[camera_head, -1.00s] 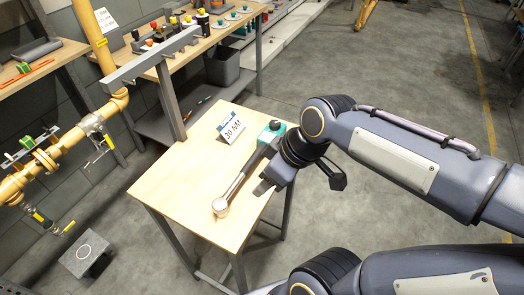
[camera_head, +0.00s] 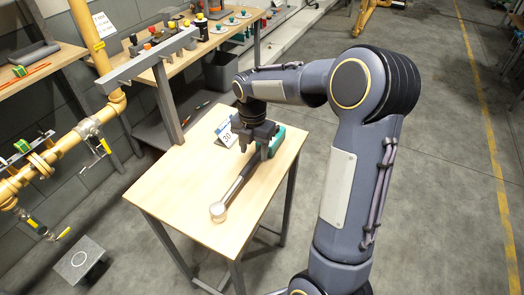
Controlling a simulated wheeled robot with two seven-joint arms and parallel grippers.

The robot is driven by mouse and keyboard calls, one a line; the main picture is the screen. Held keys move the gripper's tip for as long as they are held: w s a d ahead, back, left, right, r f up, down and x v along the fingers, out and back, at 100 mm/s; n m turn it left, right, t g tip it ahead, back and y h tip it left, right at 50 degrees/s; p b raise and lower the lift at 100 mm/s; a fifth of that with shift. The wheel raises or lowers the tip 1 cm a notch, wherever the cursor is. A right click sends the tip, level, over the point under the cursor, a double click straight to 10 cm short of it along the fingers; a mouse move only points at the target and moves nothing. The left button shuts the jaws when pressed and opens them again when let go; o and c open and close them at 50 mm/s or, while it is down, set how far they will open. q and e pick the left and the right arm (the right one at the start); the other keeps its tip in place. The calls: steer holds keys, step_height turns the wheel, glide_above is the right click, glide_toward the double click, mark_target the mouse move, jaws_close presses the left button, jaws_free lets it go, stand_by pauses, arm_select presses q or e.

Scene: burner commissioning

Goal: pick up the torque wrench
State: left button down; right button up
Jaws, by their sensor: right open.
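The torque wrench (camera_head: 235,186) lies on the small wooden table (camera_head: 180,187). Its round silver head (camera_head: 218,211) points toward the front of the table. Its dark shaft runs up and to the right to a green handle end (camera_head: 279,138). My right gripper (camera_head: 254,150) is open over the handle part of the wrench, with its fingers pointing down. It hides part of the handle. I cannot tell whether the fingers touch the wrench. My left gripper is not in view.
A white torque card (camera_head: 226,132) stands behind my right gripper, partly hidden. A workbench (camera_head: 143,72) with coloured parts is at the back left. Yellow pipework (camera_head: 60,150) runs along the left wall. The table's left and front surface is clear.

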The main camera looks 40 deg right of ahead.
mark_target(254, 157)
step_height(254, 157, down, 4)
steer(key=shift+s+a, duration=0.1)
steer(key=shift+r, duration=0.1)
jaws_close()
